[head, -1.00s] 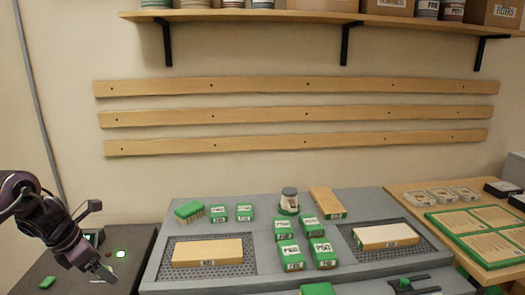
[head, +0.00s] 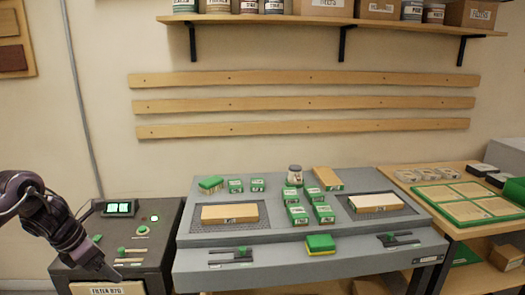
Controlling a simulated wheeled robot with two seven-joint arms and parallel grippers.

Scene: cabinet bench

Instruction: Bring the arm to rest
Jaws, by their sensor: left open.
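My left arm comes in from the left edge in the head view. My left gripper (head: 104,264) hangs over the dark cabinet at the left, in front of its small panel. It is open and I see nothing held in it. It is apart from the grey bench (head: 305,231). My right gripper is not in view.
The dark cabinet (head: 165,262) carries a lit display (head: 119,208) and a green button. A wooden table (head: 415,178) with green-framed panels stands right.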

